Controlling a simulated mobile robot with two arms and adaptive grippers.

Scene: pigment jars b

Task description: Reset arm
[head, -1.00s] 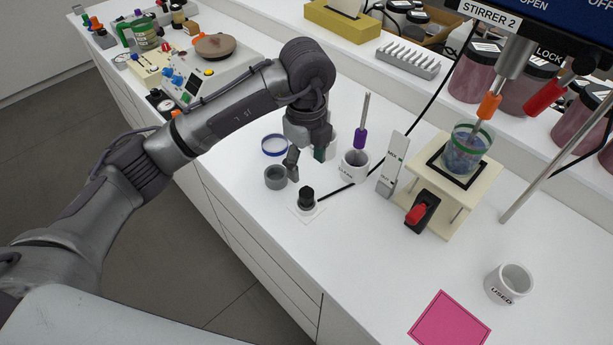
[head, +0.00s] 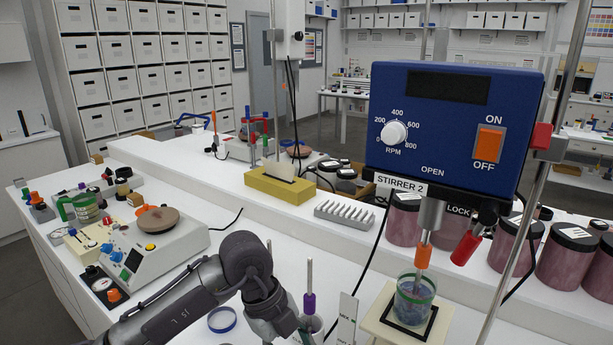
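My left arm comes in from the bottom left over the white bench, and its wrist shows at the bottom centre. The fingers of my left gripper lie below the picture edge, so its grip is hidden. My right arm and gripper do not show. The stirrer unit (head: 450,125) with its blue control box hangs at the right, its switch orange. Below it a clear beaker with a green band (head: 414,298) stands on a cream stand (head: 380,324). A purple-collared rod (head: 309,300) stands upright just right of my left wrist.
A blue-rimmed ring (head: 222,319) lies by my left forearm. A white slotted rack (head: 350,214), a yellow block (head: 280,187) and several pigment jars (head: 568,256) line the back shelf. A hotplate device (head: 160,250) stands at the left.

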